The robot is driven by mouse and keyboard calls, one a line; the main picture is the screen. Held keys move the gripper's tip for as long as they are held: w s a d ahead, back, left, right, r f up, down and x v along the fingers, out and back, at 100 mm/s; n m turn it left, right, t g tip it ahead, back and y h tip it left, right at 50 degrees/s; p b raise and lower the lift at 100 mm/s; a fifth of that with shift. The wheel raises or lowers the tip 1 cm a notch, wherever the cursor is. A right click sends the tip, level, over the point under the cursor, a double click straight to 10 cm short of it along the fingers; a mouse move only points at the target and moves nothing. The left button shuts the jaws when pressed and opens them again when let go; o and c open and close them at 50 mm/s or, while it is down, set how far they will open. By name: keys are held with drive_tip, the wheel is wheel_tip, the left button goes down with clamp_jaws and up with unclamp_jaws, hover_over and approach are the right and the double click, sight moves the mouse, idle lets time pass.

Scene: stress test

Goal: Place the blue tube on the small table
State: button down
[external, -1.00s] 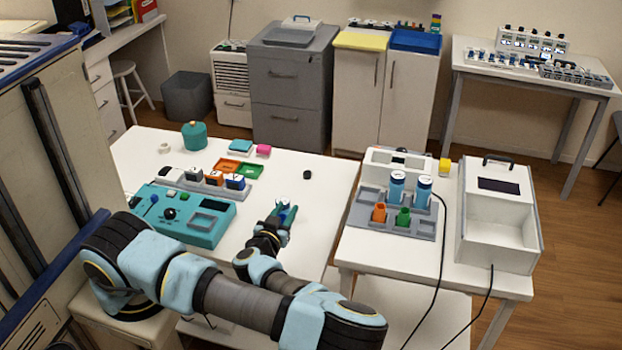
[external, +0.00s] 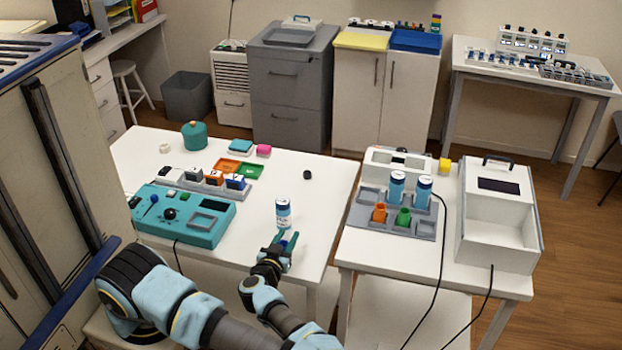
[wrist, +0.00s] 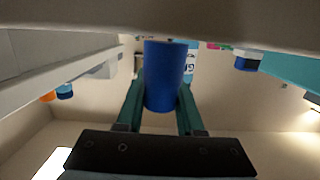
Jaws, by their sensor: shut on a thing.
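The blue tube (wrist: 167,75) is upright between the two teal fingers of my gripper (wrist: 160,100) in the wrist view, and the fingers are shut on it. In the external view my gripper (external: 283,242) is near the front edge of the left white table (external: 325,200), with a bit of dark blue showing between its fingers. A light-blue and white labelled can (external: 283,213) stands on this table just beyond my gripper. A second white table (external: 400,255) stands to the right; I cannot tell which one is called small.
A teal control box (external: 215,225) and small coloured trays fill the left table's left side. The right table holds a grey rack (external: 362,215) with two blue cans, and a white open box (external: 495,228). A black cable hangs over its front. A gap separates the tables.

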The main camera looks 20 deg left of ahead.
drive_tip(key=shift+f, duration=0.35)
drive_tip(key=c, duration=0.5)
unclamp_jaws()
drive_tip(key=shift+r, duration=0.1)
drive_tip(key=shift+c, duration=0.2)
drive_tip(key=s+r+p, duration=0.2)
drive_tip(key=s+p, duration=0.3)
drive_tip(key=s, duration=0.4)
drive_tip(key=shift+s+d+r+p, duration=0.15)
drive_tip(key=shift+d+p, duration=0.1)
drive_tip(key=shift+p, duration=0.1)
drive_tip(key=shift+o, duration=0.7)
drive_tip(key=shift+s, duration=0.65)
